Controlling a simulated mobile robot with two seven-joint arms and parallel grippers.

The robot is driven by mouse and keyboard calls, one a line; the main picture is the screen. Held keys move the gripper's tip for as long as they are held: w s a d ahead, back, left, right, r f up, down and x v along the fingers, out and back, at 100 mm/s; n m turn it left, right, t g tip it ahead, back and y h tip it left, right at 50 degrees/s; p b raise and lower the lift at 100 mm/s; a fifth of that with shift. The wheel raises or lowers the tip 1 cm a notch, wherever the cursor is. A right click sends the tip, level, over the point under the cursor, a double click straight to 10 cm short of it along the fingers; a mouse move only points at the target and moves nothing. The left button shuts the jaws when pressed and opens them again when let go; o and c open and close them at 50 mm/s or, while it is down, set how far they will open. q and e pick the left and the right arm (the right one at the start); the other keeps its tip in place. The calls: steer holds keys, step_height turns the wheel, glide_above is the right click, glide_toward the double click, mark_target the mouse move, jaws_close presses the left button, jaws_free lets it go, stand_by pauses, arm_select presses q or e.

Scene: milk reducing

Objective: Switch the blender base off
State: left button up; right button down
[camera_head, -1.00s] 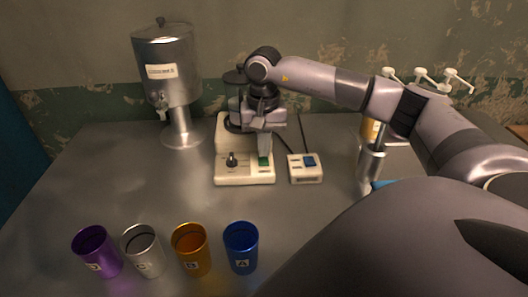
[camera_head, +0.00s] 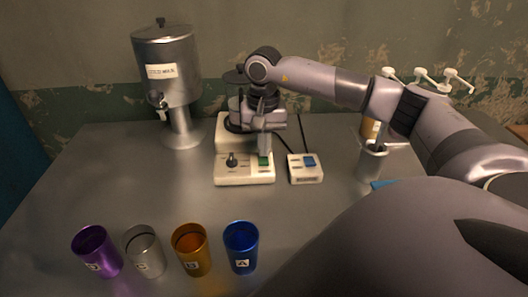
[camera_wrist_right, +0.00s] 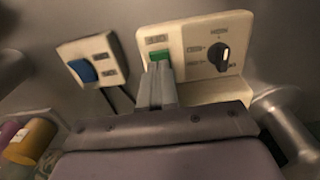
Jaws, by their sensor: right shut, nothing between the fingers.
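The cream blender base (camera_head: 244,176) stands in the middle of the table. Its front panel has a black knob (camera_head: 231,160) and a green switch (camera_head: 264,160); both also show in the right wrist view, the knob (camera_wrist_right: 223,58) and the green switch (camera_wrist_right: 160,57). My right gripper (camera_head: 264,150) points down over the panel, shut and empty. In the right wrist view its fingertips (camera_wrist_right: 157,72) are at the near edge of the green switch and cover part of it. Whether they touch it I cannot tell. My left gripper is not in view.
A small cream box with a blue switch (camera_head: 309,160) sits right of the base. A steel cold-milk dispenser (camera_head: 168,70) stands at the back left. Purple (camera_head: 97,252), silver (camera_head: 144,252), orange (camera_head: 192,250) and blue (camera_head: 241,248) cups line the front. A metal holder (camera_head: 371,163) stands on the right.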

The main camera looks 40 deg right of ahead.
mark_target(264, 162)
steer(key=shift+s+f+b, duration=0.1)
steer(key=shift+f+b, duration=0.8)
steer(key=shift+f, duration=0.35)
stand_by(0.8)
steer(key=shift+r, duration=0.15)
steer(key=shift+r+p, duration=2.75)
steer(key=shift+r, duration=0.65)
steer(key=shift+f, duration=0.1)
